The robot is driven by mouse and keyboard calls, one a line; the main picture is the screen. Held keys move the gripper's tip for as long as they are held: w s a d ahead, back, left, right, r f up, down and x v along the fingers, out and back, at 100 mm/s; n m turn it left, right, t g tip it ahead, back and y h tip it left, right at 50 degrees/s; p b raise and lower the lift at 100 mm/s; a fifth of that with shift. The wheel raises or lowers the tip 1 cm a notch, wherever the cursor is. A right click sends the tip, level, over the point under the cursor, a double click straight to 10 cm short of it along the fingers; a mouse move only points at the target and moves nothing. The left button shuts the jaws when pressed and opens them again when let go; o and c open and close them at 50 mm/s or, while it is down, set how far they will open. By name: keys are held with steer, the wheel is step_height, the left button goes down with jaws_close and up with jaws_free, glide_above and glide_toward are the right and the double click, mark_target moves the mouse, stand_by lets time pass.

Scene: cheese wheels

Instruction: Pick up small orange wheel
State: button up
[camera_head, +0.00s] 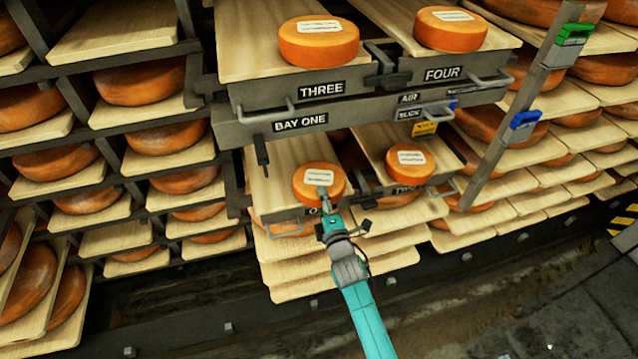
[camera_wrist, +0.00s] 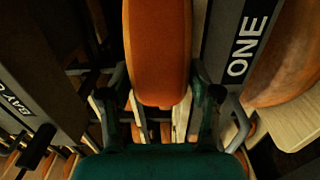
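The small orange wheel (camera_head: 306,184), with a white label on top, is at the lower left drawer, marked ONE. In the wrist view the wheel (camera_wrist: 158,50) fills the space between the two fingers of my gripper (camera_wrist: 160,85). Both fingers appear to press its flat faces, one above and one below. The wheel hides parts of the fingertips. I cannot tell whether it is clear of the board (camera_head: 270,190).
Similar labelled wheels sit at the lower right (camera_head: 411,163), on drawer THREE (camera_head: 319,45) and on drawer FOUR (camera_head: 450,31). The BAY ONE beam (camera_head: 360,116) crosses above my gripper. Metal handles (camera_head: 285,232) stick out. Racks of large wheels stand on both sides.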

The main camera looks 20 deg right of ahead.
jaws_close()
steer(key=shift+r, duration=5.15)
